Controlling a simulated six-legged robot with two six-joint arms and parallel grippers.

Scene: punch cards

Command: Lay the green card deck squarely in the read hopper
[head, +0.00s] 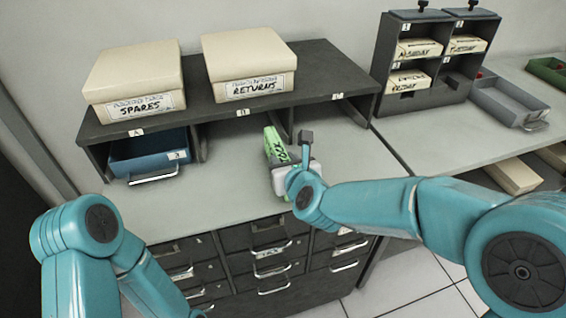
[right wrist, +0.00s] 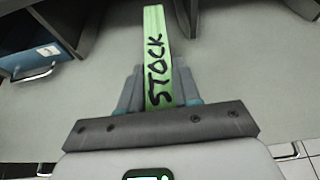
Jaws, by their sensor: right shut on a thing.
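The green card deck (head: 272,142) is a narrow block with STOCK written in black along its pale green face; it also shows in the right wrist view (right wrist: 154,28). My right gripper (head: 279,160) is shut on the deck's near part, with one finger on each side in the right wrist view (right wrist: 160,90). The deck's far end points toward the middle bay of the dark shelf unit (head: 218,108). I cannot tell whether the deck touches the desk. I cannot make out a read hopper in these views. My left arm is at the lower left, its gripper out of view.
Cream boxes marked SPARES (head: 135,85) and RETURNS (head: 250,65) stand on the shelf unit. A blue drawer tray (head: 150,158) sits in its left bay. A dark card rack (head: 380,68) and a grey tray (head: 508,102) stand at right. The desk left of the deck is clear.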

